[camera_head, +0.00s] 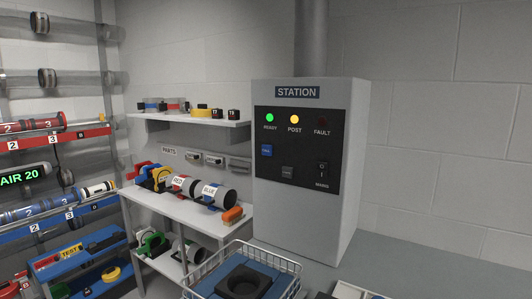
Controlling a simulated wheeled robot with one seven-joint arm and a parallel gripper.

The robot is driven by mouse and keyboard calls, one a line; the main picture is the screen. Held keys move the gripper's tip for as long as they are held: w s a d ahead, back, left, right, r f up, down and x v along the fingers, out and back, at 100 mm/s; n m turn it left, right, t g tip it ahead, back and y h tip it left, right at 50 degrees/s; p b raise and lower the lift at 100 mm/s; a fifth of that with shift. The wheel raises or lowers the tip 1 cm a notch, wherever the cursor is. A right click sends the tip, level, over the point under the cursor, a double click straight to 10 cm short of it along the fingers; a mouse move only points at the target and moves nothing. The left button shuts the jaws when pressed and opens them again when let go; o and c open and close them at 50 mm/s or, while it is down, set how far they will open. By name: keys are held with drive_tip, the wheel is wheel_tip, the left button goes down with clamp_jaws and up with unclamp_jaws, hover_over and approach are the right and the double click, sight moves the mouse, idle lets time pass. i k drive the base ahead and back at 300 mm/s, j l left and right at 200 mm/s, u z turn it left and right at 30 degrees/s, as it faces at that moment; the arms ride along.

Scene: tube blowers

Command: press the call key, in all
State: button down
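The grey station box (345,170) stands at the right on the grey counter, with a black panel on its front. The panel carries a blue square key (266,150) on the left and a dark grey key (287,172) lower and to its right. The lettering on both keys is too small to read, so I cannot tell which is the call key. Above them, the READY lamp (270,118) is lit green and the POST lamp (294,119) is lit amber. The FAULT lamp (322,120) is dark. My gripper is not in view.
A MAINS switch (322,168) sits at the panel's right. A wire basket (288,262) with a black holder stands before the station. Shelves with red- and blue-marked cylinders are left of it. The counter (430,265) at right looks largely clear.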

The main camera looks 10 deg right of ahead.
sight(267, 150)
drive_tip(key=i+j+z, duration=0.1)
drive_tip(key=z, duration=0.6)
drive_tip(key=i+j+z, duration=0.15)
drive_tip(key=j+z, duration=0.2)
drive_tip(key=j, duration=0.55)
drive_tip(key=j+z, duration=0.35)
drive_tip(key=j, duration=1.75)
